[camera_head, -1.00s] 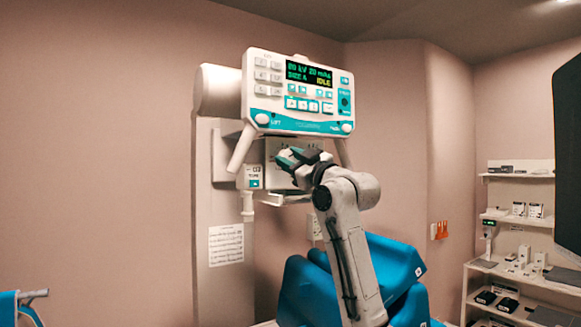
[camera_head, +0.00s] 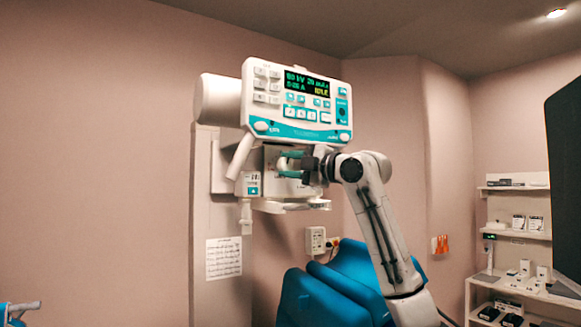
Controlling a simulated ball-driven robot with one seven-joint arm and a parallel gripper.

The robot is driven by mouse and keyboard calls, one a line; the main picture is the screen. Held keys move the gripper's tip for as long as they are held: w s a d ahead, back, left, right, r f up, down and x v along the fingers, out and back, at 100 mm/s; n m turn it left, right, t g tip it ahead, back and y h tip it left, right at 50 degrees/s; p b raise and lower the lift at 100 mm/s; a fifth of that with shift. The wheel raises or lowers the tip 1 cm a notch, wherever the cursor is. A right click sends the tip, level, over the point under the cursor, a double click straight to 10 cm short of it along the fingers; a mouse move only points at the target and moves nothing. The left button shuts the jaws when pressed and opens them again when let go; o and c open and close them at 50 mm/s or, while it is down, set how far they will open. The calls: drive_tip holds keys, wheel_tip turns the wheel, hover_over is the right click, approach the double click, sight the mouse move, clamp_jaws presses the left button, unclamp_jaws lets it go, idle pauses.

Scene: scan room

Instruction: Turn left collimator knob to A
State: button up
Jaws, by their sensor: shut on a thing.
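The collimator housing (camera_head: 272,187) is the pale box under the control panel, at the picture's middle. My gripper (camera_head: 283,164) reaches it from the right, with its two teal-tipped fingers one above the other at the front face of the housing. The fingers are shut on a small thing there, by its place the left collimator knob. The fingers cover most of the knob, and its pointer and letter marks cannot be read.
The control panel (camera_head: 297,106) hangs just above my gripper, its display lit with IDLE. A handle bar (camera_head: 241,156) slopes down left of the housing. A blue padded chair (camera_head: 340,285) stands below. Shelves (camera_head: 515,235) and a dark screen (camera_head: 566,190) are at right.

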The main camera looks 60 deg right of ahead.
drive_tip(key=shift+r+n+g, duration=0.1)
drive_tip(key=shift+n+g, duration=0.2)
drive_tip(key=shift+n, duration=0.7)
drive_tip(key=o, duration=1)
drive_tip(key=s+b, duration=0.1)
drive_tip(key=s, duration=0.2)
drive_tip(key=s+a+b, duration=0.1)
drive_tip(key=s, duration=0.3)
drive_tip(key=s+b, duration=0.1)
drive_tip(key=s, duration=0.2)
drive_tip(key=shift+s+a, duration=0.3)
drive_tip(key=shift+a, duration=0.1)
drive_tip(key=shift+f, duration=0.2)
